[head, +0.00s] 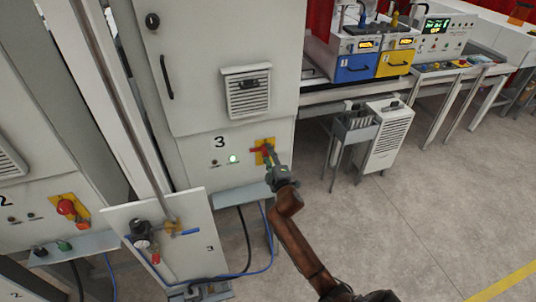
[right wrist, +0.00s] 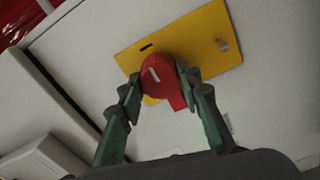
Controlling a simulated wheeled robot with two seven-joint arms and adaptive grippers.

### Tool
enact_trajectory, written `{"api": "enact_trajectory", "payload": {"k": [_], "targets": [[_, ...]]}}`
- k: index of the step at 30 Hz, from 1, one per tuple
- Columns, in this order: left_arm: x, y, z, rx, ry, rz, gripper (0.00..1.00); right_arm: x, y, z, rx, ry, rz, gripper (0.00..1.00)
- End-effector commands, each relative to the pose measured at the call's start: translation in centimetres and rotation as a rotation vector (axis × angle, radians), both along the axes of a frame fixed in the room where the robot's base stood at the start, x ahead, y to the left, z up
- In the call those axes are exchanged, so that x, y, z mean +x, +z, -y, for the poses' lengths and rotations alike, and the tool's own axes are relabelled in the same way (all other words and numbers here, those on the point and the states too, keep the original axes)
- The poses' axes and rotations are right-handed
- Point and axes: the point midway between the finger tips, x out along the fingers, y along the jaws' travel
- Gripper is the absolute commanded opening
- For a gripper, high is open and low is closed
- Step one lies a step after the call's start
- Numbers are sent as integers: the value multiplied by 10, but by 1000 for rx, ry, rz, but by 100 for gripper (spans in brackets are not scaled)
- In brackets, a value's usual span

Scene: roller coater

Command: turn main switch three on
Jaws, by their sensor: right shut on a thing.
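Main switch three is a red rotary knob (head: 257,149) on a yellow plate (head: 270,142), low on the front of the cabinet marked 3. My right gripper (head: 269,156) is at the switch. In the right wrist view the red knob (right wrist: 156,74) has a white mark and sits between the two green fingers of the right gripper (right wrist: 160,83), which are shut on its sides. The yellow plate (right wrist: 200,45) looks tilted in that view. A green lamp (head: 233,159) glows left of the switch, beside a dark one. My left gripper is not in view.
Cabinet 2 at the left has its own red switch (head: 66,207) on a yellow plate. A panel with a gauge, blue-handled valve (head: 186,232) and hoses stands below cabinet 3. A white unit (head: 386,137) stands to the right. The floor at right is clear.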

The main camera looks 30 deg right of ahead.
Motion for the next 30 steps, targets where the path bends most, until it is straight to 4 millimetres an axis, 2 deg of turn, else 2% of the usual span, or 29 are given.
{"api": "enact_trajectory", "payload": {"k": [11, 12, 18, 20, 30], "targets": [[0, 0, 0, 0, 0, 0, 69, 0, -1, 1, 8, -1, 0, 8], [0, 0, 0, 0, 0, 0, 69, 0, -1, 1, 8, -1, 0, 33], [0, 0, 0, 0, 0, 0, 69, 0, -1, 1, 7, -1, 0, 47], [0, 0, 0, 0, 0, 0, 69, 0, -1, 1, 6, -1, 0, 50], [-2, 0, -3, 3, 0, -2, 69, -5, -1, -1, 5, -1, 0, 50]]}}
